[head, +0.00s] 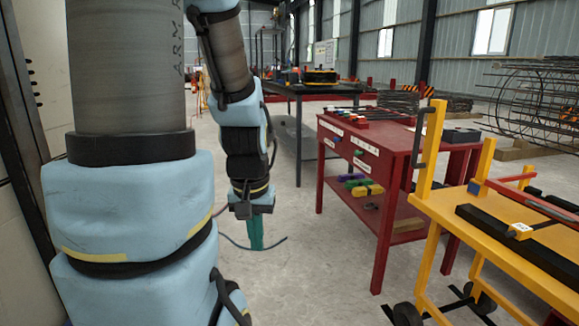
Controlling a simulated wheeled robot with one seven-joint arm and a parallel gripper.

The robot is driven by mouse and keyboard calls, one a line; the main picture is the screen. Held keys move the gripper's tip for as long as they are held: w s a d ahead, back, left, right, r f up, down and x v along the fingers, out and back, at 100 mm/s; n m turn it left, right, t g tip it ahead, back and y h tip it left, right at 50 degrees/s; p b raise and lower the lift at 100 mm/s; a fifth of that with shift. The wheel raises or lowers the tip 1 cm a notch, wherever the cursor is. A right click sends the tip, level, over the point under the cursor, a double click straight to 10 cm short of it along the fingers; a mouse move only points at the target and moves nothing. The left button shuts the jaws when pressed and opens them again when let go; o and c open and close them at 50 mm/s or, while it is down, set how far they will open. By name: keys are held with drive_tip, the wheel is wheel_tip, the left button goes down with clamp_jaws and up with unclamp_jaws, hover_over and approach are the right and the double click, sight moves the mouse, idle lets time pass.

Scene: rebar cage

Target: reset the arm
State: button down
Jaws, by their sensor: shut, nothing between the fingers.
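My arm hangs down in the left half of the head view, with blue padded covers on its links. My gripper (257,233) is at the lower end of the forearm, pointing down over the bare floor. Its green fingers look closed together, with nothing held between them. A dark cable hangs around the wrist and sticks out to either side of the fingers. The gripper is left of the red table and apart from it.
A red table (372,140) with tools and a lower shelf stands right of my gripper. A yellow cart (500,245) is at the near right. A dark workbench (310,88) stands behind. A rebar cage (540,95) lies at the far right. Concrete floor between is clear.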

wheel_tip(320, 180, up, 23)
drive_tip(key=p, duration=2)
